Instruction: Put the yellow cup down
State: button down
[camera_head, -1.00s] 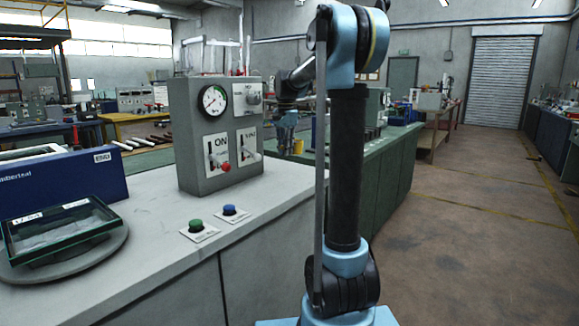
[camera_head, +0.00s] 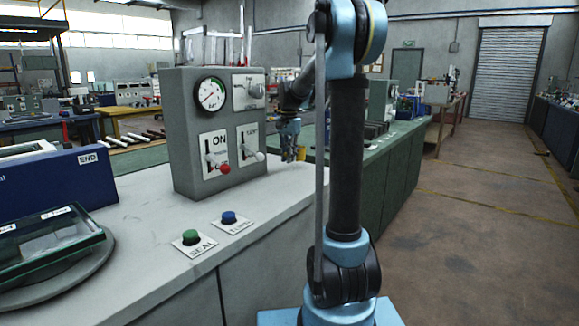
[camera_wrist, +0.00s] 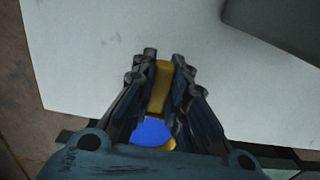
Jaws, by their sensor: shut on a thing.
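The yellow cup shows in the wrist view as a yellow strip (camera_wrist: 161,86) between my fingers, with a round blue area (camera_wrist: 151,132) below it, possibly its inside. My gripper (camera_wrist: 163,62) is shut on the yellow strip, with fingers on both sides. In the head view my gripper (camera_head: 290,152) points down near the far right corner of the pale counter (camera_head: 140,240). Most of the cup is hidden there. The pale surface lies beneath the fingers in the wrist view; I cannot tell whether the cup touches it.
A grey control box (camera_head: 215,135) with a gauge and levers stands left of my gripper. A green button (camera_head: 191,237) and a blue button (camera_head: 229,217) sit in front. A dark blue machine (camera_head: 60,190) is at the left. The counter's right edge is close to my gripper.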

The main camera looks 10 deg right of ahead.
aim_at(288, 172)
jog(key=shift+f, duration=1.85)
jog(key=c, duration=1.6)
grip_release()
jog(key=shift+f, duration=0.1)
jog(key=shift+a, duration=0.1)
notch_tip(288, 172, up, 12)
jog(key=shift+r, duration=0.15)
jog(key=shift+s, duration=0.1)
